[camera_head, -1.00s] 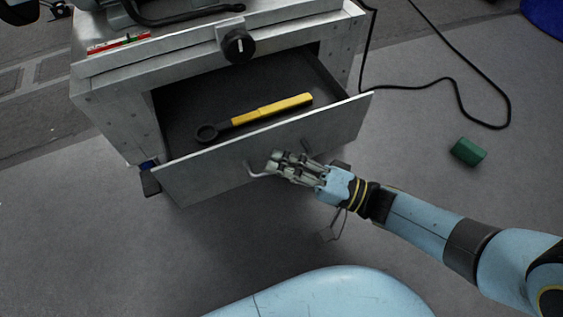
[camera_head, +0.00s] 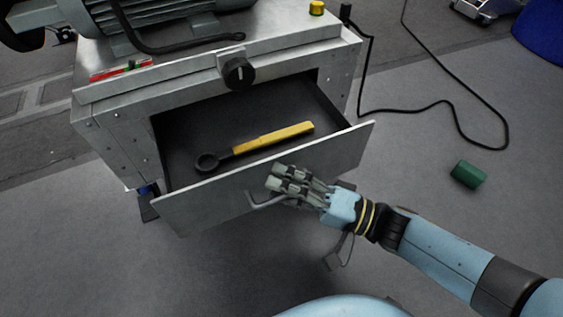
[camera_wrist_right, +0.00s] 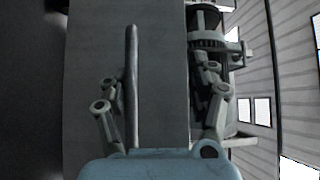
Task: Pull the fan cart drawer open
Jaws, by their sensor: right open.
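The fan cart (camera_head: 100,148) is a grey metal cabinet. Its drawer (camera_head: 350,140) stands pulled well out, with the dark inside showing. A ring-ended wrench with a yellow handle (camera_head: 272,138) lies in it. A thin bar handle (camera_head: 262,203) is on the drawer front. My right gripper (camera_head: 277,178) is at this handle, partly covering it. In the right wrist view my gripper (camera_wrist_right: 162,95) is open, its fingers spread to both sides of the bar handle (camera_wrist_right: 132,80), which lies closer to the left finger. My left gripper is not in view.
A black knob (camera_head: 238,73) sits on the cart above the drawer. A motor (camera_head: 170,15) stands on top. A black cable (camera_head: 440,103) and a green block (camera_head: 467,175) lie on the floor at right.

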